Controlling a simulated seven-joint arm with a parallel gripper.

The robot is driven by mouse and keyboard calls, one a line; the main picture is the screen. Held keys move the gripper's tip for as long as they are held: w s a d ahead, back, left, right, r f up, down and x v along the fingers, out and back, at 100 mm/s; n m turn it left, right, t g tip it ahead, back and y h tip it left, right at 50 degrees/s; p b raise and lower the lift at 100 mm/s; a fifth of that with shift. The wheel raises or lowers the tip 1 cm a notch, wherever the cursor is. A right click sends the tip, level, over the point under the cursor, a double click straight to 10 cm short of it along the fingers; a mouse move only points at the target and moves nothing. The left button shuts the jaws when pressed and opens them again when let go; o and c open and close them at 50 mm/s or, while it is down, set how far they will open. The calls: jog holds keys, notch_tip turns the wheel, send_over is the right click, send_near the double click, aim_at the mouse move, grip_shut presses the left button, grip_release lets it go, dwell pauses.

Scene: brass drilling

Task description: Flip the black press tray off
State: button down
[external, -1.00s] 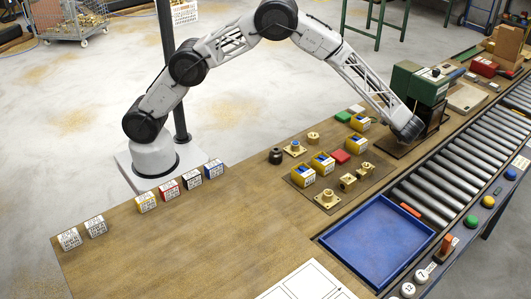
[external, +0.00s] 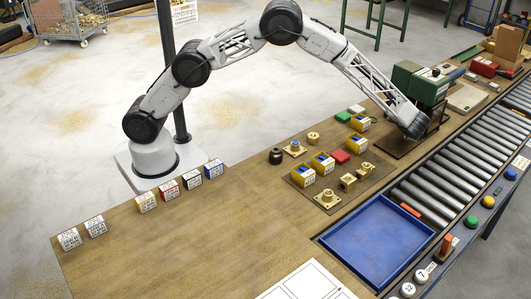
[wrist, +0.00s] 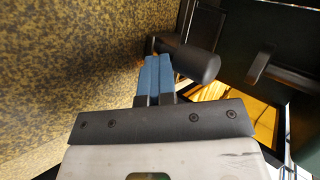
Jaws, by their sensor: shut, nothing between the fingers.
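The green press (external: 421,84) stands at the back right of the bench, with a dark tray-like base (external: 396,146) below it. My gripper (wrist: 157,72) is at the press; in the external view my wrist hides its fingers. In the wrist view its two blue fingers are shut together with nothing between them. A black rounded handle (wrist: 192,60) lies right beside the fingertips, pointing to the right; I cannot tell whether they touch. A second dark bar (wrist: 262,62) shows at the upper right. Most of the tray is hidden by my wrist and the press.
A dark mat (external: 361,183) with yellow boxes and brass parts lies left of the press. A roller conveyor (external: 460,160) runs along the right. An empty blue tray (external: 377,245) sits in front. The bench's left part is mostly bare, with several labelled boxes along its edge.

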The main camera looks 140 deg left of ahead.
aim_at(408, 144)
jog(key=shift+w+d, duration=0.15)
jog(key=shift+d, duration=0.2)
jog(key=d, duration=0.1)
jog(key=w+d, duration=0.1)
jog(key=d, duration=0.1)
jog(key=shift+w+d+r, duration=0.1)
jog(key=shift+w+r, duration=0.1)
jog(key=shift+w, duration=0.2)
jog(key=v, duration=0.9)
jog(key=shift+d, duration=0.15)
jog(key=shift+w+r, duration=0.1)
jog(key=shift+r, duration=0.1)
